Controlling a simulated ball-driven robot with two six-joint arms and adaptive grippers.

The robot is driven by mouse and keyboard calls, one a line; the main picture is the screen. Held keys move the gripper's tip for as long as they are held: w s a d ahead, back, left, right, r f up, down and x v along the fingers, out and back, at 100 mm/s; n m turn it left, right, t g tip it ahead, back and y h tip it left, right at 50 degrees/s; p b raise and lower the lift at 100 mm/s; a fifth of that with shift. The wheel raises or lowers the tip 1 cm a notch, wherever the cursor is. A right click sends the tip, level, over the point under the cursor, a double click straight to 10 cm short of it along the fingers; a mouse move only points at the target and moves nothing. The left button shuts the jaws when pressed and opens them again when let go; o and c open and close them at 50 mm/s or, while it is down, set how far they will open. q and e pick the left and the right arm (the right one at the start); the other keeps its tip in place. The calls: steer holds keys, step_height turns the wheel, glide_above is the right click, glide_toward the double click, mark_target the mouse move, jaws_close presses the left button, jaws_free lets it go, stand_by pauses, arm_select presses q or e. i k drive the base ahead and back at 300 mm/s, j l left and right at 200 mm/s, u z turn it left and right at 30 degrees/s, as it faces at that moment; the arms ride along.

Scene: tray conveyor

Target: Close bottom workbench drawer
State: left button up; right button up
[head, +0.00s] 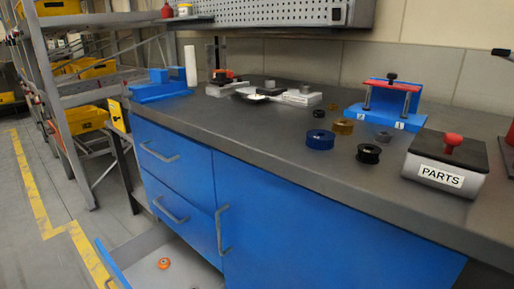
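The blue workbench (320,225) has a stack of drawers at its left end. The bottom drawer (109,264) is pulled out toward the lower left, with its blue front apart from the bench. Its light interior shows a small orange ring-like part (163,263), and the picture's bottom edge cuts the drawer off. The upper drawer (185,166) and the middle drawer (196,217) above it are shut, each with a grey bar handle. Neither of my grippers is in view.
A shelving rack (84,85) with yellow bins stands at left. Floor (25,245) with yellow lines is clear left of the drawer. The dark benchtop (245,130) bears a blue fixture (160,88), several round parts and a PARTS box (440,177).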

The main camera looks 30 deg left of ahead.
mark_target(133, 264)
steer(key=u, duration=2)
